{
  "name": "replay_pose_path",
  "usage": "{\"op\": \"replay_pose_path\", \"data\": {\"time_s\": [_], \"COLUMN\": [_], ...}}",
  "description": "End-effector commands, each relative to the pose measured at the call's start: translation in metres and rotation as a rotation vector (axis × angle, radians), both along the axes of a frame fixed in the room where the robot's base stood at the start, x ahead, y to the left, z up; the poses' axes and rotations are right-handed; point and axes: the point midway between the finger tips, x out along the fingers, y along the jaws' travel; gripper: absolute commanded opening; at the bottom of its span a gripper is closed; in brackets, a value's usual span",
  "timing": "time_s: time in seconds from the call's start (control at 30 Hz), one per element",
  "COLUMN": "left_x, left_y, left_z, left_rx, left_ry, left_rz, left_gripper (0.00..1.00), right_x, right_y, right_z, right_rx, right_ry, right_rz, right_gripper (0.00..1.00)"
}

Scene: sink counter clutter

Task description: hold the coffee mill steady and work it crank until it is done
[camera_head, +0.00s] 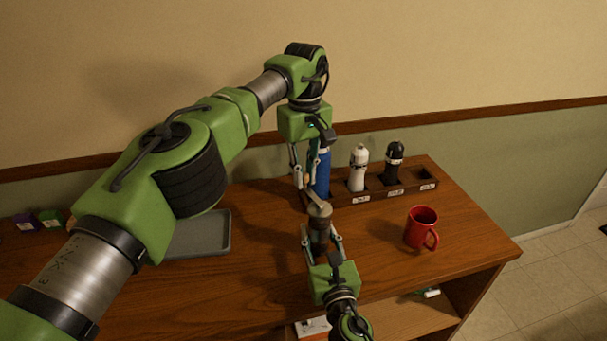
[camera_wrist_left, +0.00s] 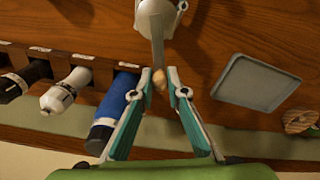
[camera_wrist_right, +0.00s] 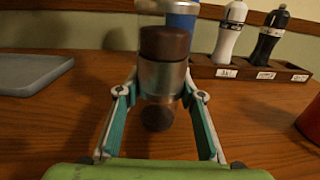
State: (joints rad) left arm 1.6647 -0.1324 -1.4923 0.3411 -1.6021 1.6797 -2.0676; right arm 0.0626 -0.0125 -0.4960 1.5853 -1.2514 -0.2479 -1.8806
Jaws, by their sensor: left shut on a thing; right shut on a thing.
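The coffee mill (camera_head: 319,229) stands upright on the wooden counter, with a metal body and dark brown parts in the right wrist view (camera_wrist_right: 162,80). My right gripper (camera_head: 320,243) is shut around the mill's body from the front. The crank (camera_wrist_left: 158,40) is a flat metal arm reaching from the mill's top toward the rack, with a small light wooden knob (camera_wrist_left: 158,80) at its end. My left gripper (camera_wrist_left: 160,84) comes from above and is shut on that knob. In the head view the left fingers partly hide the knob.
Behind the mill, a dark rack (camera_head: 408,191) holds a blue bottle (camera_head: 322,173), a white grinder (camera_head: 358,168) and a black grinder (camera_head: 393,164); its right slot is empty. A red mug (camera_head: 420,228) stands right. A grey tray (camera_head: 200,238) lies left.

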Motion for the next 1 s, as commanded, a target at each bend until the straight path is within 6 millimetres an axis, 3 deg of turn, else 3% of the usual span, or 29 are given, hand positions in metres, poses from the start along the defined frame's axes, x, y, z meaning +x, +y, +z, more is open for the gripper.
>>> {"op": "replay_pose_path", "data": {"time_s": [0.23, 0.27, 0.3, 0.33, 0.77, 1.0], "left_x": [-0.0003, -0.0003, -0.0003, -0.0003, -0.0006, -0.0061], "left_y": [-0.0009, -0.0009, -0.0009, -0.0008, 0.0016, 0.0086], "left_z": [0.0009, 0.0009, 0.0009, 0.0008, -0.0001, -0.0004], "left_rx": [-0.001, -0.001, -0.001, -0.001, -0.001, -0.001], "left_ry": [0.0, 0.0, 0.0, -0.001, 0.001, 0.002], "left_rz": [-0.001, -0.001, -0.001, -0.001, 0.018, 0.142], "left_gripper": [0.0, 0.19, 0.29, 0.31, 0.31, 0.31], "right_x": [-0.0005, -0.0005, -0.0005, -0.0005, -0.0006, -0.0005], "right_y": [0.0004, 0.0004, 0.0004, 0.0004, 0.0002, 0.0001], "right_z": [-0.002, -0.0021, -0.0021, -0.0021, -0.0021, -0.0021], "right_rx": [-0.001, -0.001, -0.001, -0.001, 0.0, 0.0], "right_ry": [0.004, 0.004, 0.004, 0.004, 0.004, 0.004], "right_rz": [0.001, 0.001, 0.001, 0.001, 0.0, 0.0], "right_gripper": [0.04, 0.04, 0.04, 0.04, 0.04, 0.04]}}
